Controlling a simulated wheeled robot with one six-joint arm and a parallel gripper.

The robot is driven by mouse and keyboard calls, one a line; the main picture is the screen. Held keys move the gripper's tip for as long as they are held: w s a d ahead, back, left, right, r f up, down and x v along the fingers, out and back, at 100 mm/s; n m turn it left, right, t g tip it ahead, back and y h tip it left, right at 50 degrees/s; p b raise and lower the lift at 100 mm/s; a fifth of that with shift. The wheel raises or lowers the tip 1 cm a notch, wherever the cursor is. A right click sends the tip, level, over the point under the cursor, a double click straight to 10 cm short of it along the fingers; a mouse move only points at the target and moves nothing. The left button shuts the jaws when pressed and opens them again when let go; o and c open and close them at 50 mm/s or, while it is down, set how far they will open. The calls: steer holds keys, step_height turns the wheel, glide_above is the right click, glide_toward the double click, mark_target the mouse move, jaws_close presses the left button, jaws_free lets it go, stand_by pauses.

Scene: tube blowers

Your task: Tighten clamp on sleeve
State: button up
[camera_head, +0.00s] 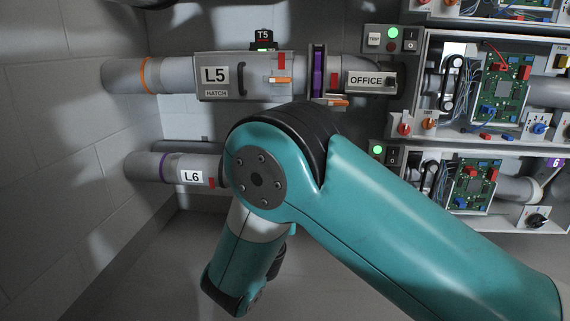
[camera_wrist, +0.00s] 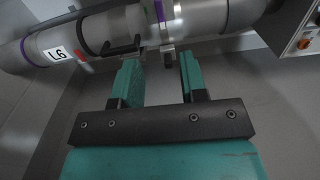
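In the wrist view, the grey tube marked L6 (camera_wrist: 32,55) runs across the top. A clamp band with a purple stripe (camera_wrist: 159,12) circles it. A small dark fitting (camera_wrist: 168,59) hangs below the band, beyond the gap between my fingertips. My gripper (camera_wrist: 160,72) is open, with two teal fingers and nothing visible held between them. It points at the tube from below and looks apart from it. In the head view, the L6 tube (camera_head: 150,167) shows at the left; my arm hides its middle and clamp, and my gripper is not visible there.
Open control boxes with circuit boards (camera_head: 500,90) stand at right. The floor below L6 (camera_head: 130,270) looks clear.

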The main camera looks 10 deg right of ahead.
steer(key=p+x, duration=0.7)
steer(key=x, duration=0.9)
steer(key=shift+w+f, duration=0.15)
steer(key=shift+w, duration=0.15)
steer(key=shift+w+d, duration=0.15)
steer(key=shift+w, duration=0.2)
steer(key=shift+c, duration=0.2)
jaws_close()
